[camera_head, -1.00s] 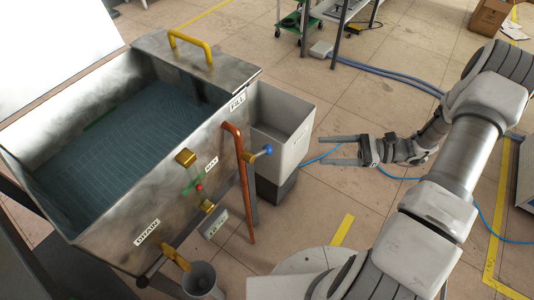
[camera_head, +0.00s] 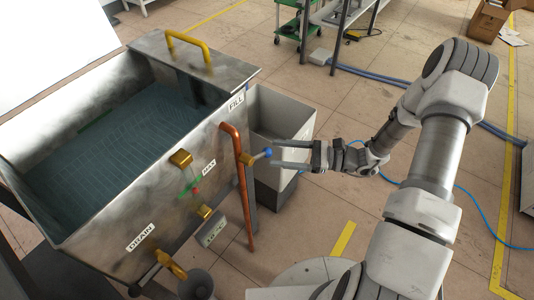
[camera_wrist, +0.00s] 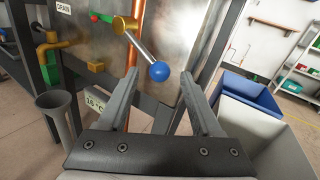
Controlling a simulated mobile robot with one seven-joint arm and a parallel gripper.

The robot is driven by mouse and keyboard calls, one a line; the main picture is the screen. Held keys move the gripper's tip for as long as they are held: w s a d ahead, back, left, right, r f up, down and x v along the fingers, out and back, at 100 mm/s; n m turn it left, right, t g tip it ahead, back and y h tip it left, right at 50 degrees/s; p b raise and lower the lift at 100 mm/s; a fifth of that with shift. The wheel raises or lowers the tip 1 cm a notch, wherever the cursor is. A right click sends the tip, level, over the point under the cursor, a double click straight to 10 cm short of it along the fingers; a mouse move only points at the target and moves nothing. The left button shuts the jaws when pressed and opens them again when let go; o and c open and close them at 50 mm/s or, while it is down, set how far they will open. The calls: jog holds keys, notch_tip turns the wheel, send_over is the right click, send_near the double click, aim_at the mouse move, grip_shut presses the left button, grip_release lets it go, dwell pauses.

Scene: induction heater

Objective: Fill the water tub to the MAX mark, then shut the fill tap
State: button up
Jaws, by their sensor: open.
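The steel water tub (camera_head: 105,218) holds bluish water (camera_head: 120,140) below its rim. A MAX label (camera_head: 208,167) and a small gauge with green and red parts (camera_head: 190,187) are on its front; I cannot tell the level against the mark. The fill tap's blue ball knob (camera_head: 267,153) sits on a lever beside the copper pipe (camera_head: 240,180), below the FILL label (camera_head: 236,103). In the wrist view the knob (camera_wrist: 159,71) hangs on a metal lever from a brass valve (camera_wrist: 124,24). My gripper (camera_head: 275,154) is open, its fingertips either side of the knob in view; contact is not visible.
A grey bin (camera_head: 285,110) stands just behind my gripper. A temperature display (camera_head: 212,229) hangs below the gauge. A blue hose (camera_head: 465,205) lies on the floor.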

aim_at(267, 151)
jog(key=shift+w+a, duration=0.2)
jog(key=shift+a, duration=0.8)
jog(key=shift+w+a, duration=0.15)
jog(key=shift+a, duration=0.8)
grip_shut()
jog(key=shift+r, duration=0.1)
